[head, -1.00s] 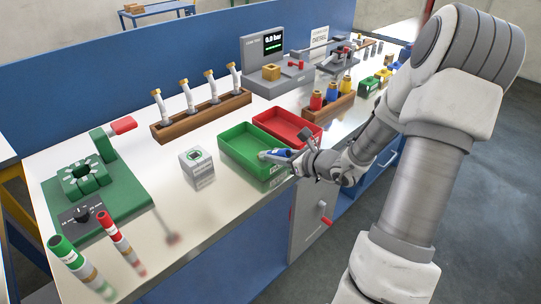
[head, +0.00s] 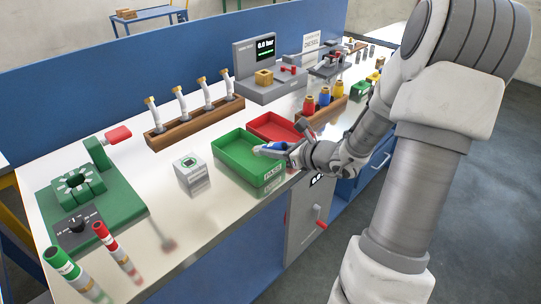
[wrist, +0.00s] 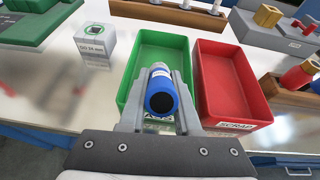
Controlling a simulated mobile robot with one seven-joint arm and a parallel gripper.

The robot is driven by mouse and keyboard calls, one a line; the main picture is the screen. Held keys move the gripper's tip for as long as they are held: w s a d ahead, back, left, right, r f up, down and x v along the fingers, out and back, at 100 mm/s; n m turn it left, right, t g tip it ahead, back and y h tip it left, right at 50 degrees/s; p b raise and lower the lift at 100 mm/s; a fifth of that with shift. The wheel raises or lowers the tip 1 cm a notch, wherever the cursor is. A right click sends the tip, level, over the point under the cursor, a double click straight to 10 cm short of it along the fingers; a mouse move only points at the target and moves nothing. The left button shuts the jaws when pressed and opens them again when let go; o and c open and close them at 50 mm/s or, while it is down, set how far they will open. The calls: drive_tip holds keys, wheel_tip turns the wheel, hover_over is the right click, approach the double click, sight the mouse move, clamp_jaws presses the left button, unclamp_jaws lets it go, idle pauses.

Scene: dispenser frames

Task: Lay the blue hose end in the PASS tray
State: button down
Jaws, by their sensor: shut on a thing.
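My gripper (wrist: 160,110) is shut on the blue hose end (wrist: 161,95), a short blue piece with a pale tip pointing away from the wrist camera. In the head view the hose end (head: 269,149) shows blue at the gripper's tips. It is over the front right part of the green PASS tray (head: 233,157). The tray (wrist: 126,85) looks empty where I can see into it; the gripper and hose end hide part of its floor. I cannot tell whether the hose end touches the tray.
The red SCRAP tray (wrist: 232,75) stands right beside the green one. A white cube (head: 191,173) stands to the left, with clear bench between. A wooden rack (head: 196,120) of white hose ends is behind. A rack (head: 320,112) with coloured pieces stands to the right.

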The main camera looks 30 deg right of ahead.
drive_tip(key=w+r+p+v, duration=0.1)
drive_tip(key=v, duration=1.1)
drive_tip(key=shift+s+d+r+p, duration=0.25)
drive_tip(key=shift+d+r+p, duration=0.15)
drive_tip(key=shift+d, duration=0.1)
drive_tip(key=shift+w, duration=0.1)
